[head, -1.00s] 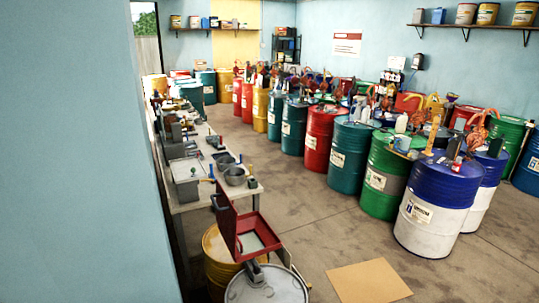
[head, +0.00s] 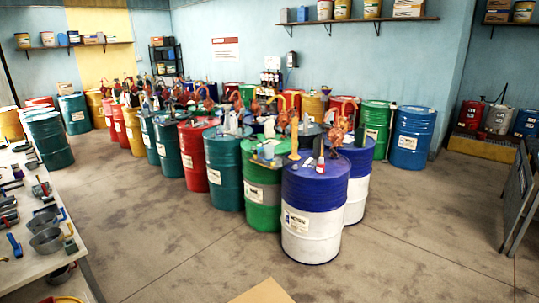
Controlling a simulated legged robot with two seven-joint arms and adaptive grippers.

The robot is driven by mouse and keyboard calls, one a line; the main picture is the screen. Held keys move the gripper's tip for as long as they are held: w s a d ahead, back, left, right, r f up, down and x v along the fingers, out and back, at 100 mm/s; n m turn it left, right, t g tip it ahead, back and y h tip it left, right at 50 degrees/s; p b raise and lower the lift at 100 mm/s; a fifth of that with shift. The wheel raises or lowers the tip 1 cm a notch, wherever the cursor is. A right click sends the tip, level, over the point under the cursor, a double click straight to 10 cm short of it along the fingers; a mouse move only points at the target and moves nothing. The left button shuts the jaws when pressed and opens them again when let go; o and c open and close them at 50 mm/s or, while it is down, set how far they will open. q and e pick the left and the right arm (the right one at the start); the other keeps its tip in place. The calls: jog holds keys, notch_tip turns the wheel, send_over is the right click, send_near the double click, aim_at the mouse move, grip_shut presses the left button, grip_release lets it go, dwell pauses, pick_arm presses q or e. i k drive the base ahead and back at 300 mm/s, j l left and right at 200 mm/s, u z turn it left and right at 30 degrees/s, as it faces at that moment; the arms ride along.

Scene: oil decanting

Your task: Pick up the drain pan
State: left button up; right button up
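Two grey round pans with handles, a nearer one (head: 46,241) and one behind it (head: 43,221), stand on the long pale workbench (head: 30,266) at the left of the head view. I cannot tell whether either is the drain pan. Another dark, round vessel (head: 60,274) shows low by the bench's near end and is partly hidden. Neither of my grippers is in view.
A row of drums runs back from a blue and white drum (head: 310,225) in the centre, many with pumps on top. A brown sheet (head: 263,292) lies on the floor. A dark stand (head: 521,185) is at the right edge. Floor between bench and drums is clear.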

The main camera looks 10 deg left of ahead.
aim_at(49, 240)
jog(key=i+l, duration=0.1)
jog(key=i, duration=0.3)
jog(key=i+l, duration=0.1)
jog(key=i, duration=0.35)
jog(key=i+l, duration=0.1)
jog(key=i, duration=0.3)
jog(key=i+j+u, duration=0.3)
jog(key=i+u, duration=0.15)
jog(key=i+j+u, duration=0.1)
jog(key=i+u, duration=0.85)
jog(key=i+l+u, duration=0.25)
jog(key=i+u, duration=0.2)
